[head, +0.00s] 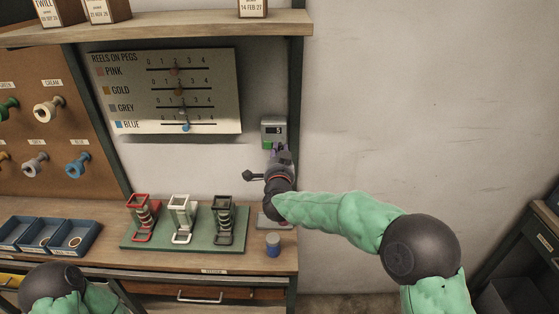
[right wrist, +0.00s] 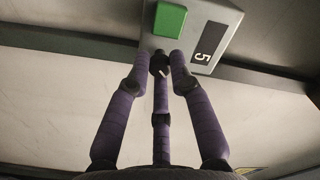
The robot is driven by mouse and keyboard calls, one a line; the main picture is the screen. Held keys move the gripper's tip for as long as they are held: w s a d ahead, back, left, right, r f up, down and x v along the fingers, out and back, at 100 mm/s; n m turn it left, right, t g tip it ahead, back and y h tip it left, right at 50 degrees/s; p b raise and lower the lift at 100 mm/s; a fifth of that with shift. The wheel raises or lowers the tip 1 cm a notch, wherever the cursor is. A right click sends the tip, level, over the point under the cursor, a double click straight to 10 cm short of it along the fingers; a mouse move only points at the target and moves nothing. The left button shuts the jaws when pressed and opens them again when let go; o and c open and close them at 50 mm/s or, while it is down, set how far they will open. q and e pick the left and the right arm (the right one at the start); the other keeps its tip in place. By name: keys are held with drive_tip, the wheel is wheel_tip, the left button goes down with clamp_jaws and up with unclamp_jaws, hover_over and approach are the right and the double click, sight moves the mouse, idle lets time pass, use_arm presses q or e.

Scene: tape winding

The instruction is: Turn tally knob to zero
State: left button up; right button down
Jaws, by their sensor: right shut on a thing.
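The tally counter (head: 273,132) is a small grey box with a green button, mounted on the dark post right of the pegboard panel. In the right wrist view the counter (right wrist: 212,35) shows a dark display reading 5 beside the green button. A small dark knob (right wrist: 159,66) with a white mark sticks out below it. My right gripper (right wrist: 163,58) is shut on the knob, its purple fingers around it. In the head view my right gripper (head: 280,152) is just below the counter, and the knob is hidden there. My left gripper is out of view.
A green rack (head: 170,240) with red, white and black reel holders stands on the bench, with a blue-and-grey cylinder (head: 272,245) to its right. A reel chart (head: 165,90) hangs left of the counter. The shelf (head: 190,24) runs above. The wall to the right is clear.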

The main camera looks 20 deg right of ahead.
drive_tip(key=shift+d+r+m+b, duration=0.1)
drive_tip(key=shift+m+b, duration=1.95)
drive_tip(key=shift+m, duration=0.15)
drive_tip(key=shift+d+m+b, duration=0.1)
drive_tip(key=shift+m+b, duration=1.9)
drive_tip(key=shift+m, duration=0.2)
drive_tip(key=c, duration=1.2)
unclamp_jaws()
drive_tip(key=shift+c, duration=0.2)
drive_tip(key=shift+o, duration=0.5)
drive_tip(key=shift+s+d, duration=0.1)
drive_tip(key=shift+s+a, duration=0.1)
drive_tip(key=shift+a, duration=0.1)
